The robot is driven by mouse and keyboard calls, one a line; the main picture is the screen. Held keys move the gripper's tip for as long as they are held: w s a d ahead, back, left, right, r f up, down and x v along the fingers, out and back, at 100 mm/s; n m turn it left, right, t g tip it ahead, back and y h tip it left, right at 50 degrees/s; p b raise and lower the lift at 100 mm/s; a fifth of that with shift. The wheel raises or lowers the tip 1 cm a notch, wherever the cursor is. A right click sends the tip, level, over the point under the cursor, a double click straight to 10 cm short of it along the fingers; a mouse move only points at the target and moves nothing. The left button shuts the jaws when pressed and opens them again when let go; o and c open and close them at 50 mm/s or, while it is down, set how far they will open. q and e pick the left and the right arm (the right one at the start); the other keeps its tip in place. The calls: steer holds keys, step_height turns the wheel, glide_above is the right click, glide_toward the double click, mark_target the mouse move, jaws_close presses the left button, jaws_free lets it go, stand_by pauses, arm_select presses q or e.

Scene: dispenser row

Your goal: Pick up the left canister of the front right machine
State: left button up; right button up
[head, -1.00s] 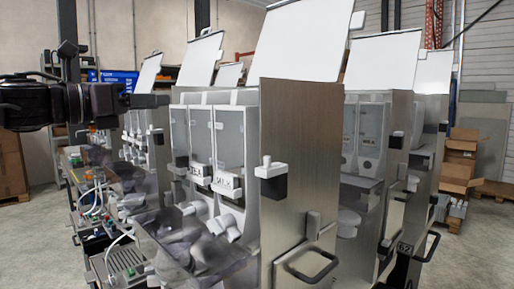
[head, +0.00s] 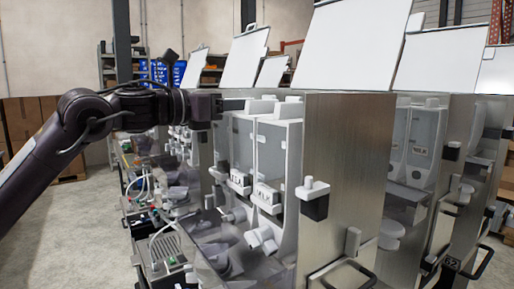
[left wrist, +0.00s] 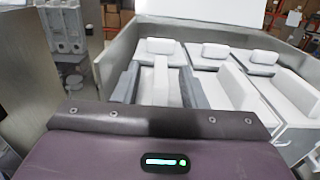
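The front right machine (head: 340,170) has a steel side wall and a raised white lid. Its white canisters stand in a row, with the left canister (head: 221,140) at the far end, partly hidden by my gripper. The left wrist view shows their tops from above, the left canister (left wrist: 161,82) being closest to the middle. My left gripper (head: 236,103) is at the top of the row, pointing right. In the left wrist view its grey fingers (left wrist: 160,88) lie on either side of the left canister. They look open; contact is not clear. My right gripper is not in view.
The middle canister (left wrist: 213,52) and right canister (left wrist: 264,58) stand close beside the left one. Machine walls rise around the row. Another machine (head: 420,150) stands to the right. Open floor (head: 80,230) lies at the left.

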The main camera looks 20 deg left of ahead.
arm_select(q)
steer(key=shift+x, duration=1.15)
steer(key=shift+s, duration=0.15)
steer(key=shift+c, duration=1.4)
jaws_close()
steer(key=shift+a+r, duration=0.1)
steer(key=shift+r, duration=0.05)
